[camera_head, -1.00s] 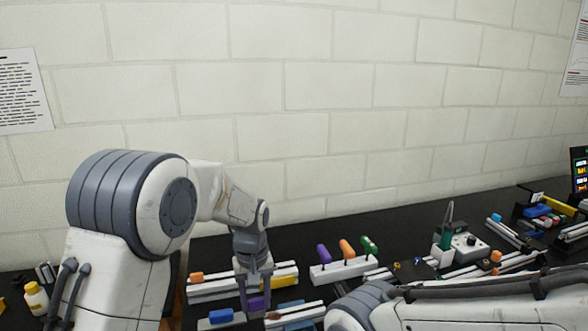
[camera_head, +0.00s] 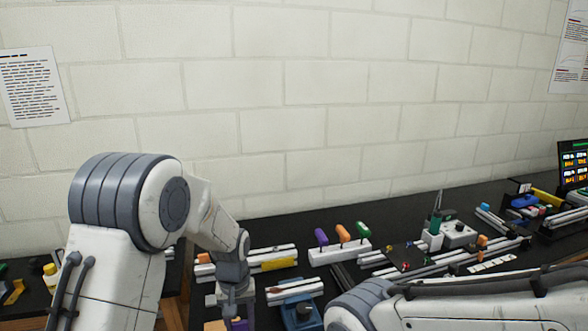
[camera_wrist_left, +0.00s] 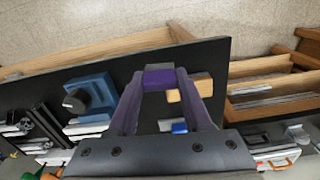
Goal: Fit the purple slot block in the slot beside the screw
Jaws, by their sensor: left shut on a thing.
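My left gripper (camera_head: 238,306) hangs low near the front of the bench, with the purple slot block (camera_head: 240,325) between its fingers. In the left wrist view the fingertips (camera_wrist_left: 160,82) are shut on the purple slot block (camera_wrist_left: 158,77). A tan wooden-looking block (camera_wrist_left: 190,88) shows just beside it. A pale aluminium rail (camera_head: 272,253) lies behind the gripper, with an orange block (camera_head: 203,258) and a yellow block (camera_head: 279,264) on it. The slot and the screw are too small to tell apart. My right gripper is out of view; only its arm shows.
A blue fixture with a black knob (camera_head: 302,311) stands right of my left gripper. A white stand (camera_head: 338,252) with purple, orange and green handles is behind. More rails and a boxed device (camera_head: 447,235) crowd the right. Black bench shows between them.

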